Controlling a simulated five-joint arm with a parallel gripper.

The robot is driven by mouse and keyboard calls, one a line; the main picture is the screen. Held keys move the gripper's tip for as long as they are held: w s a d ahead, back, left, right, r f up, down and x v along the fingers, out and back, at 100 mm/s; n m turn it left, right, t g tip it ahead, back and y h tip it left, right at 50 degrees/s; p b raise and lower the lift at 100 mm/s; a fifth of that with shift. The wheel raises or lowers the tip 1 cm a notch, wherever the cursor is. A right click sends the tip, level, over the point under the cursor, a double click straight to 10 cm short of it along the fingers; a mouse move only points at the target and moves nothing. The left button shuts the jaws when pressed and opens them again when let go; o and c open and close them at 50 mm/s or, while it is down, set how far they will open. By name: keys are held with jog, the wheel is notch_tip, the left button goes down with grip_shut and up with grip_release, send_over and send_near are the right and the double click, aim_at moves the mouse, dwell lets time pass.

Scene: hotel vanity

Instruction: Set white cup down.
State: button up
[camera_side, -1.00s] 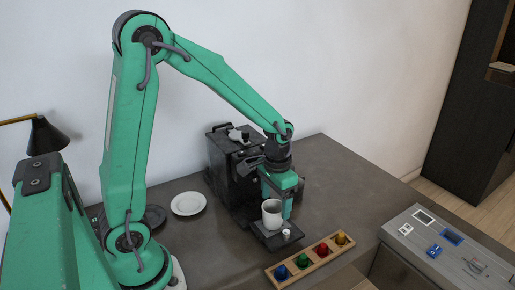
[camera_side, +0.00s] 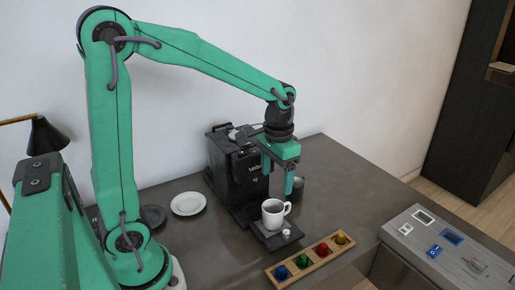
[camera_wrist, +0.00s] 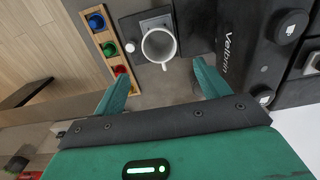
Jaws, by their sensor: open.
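The white cup (camera_side: 273,213) stands upright on the small dark platform (camera_side: 277,239) at the front of the black coffee machine. Its handle points right in the side view. In the wrist view the cup (camera_wrist: 158,46) shows from above, looking empty inside. My gripper (camera_side: 277,186) is above and just behind the cup, apart from it, with its green fingers pointing down. In the wrist view the fingers (camera_wrist: 160,84) are spread wide with nothing between them, and the cup lies beyond their tips.
The coffee machine (camera_side: 231,165) stands close behind my gripper. A wooden tray (camera_side: 316,256) with colored capsules lies in front of the platform. A white saucer (camera_side: 188,204) lies to the left. A grey panel box (camera_side: 455,248) stands at right. The counter (camera_side: 345,190) right of the machine is clear.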

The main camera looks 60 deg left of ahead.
jog(key=shift+s+r, duration=0.1)
jog(key=s+d+r+t, duration=0.1)
jog(key=s+r+t, duration=0.4)
jog(key=s, duration=0.8)
jog(key=shift+d+r+t, duration=0.2)
jog(key=shift+r+t, duration=0.1)
jog(key=shift+r, duration=0.95)
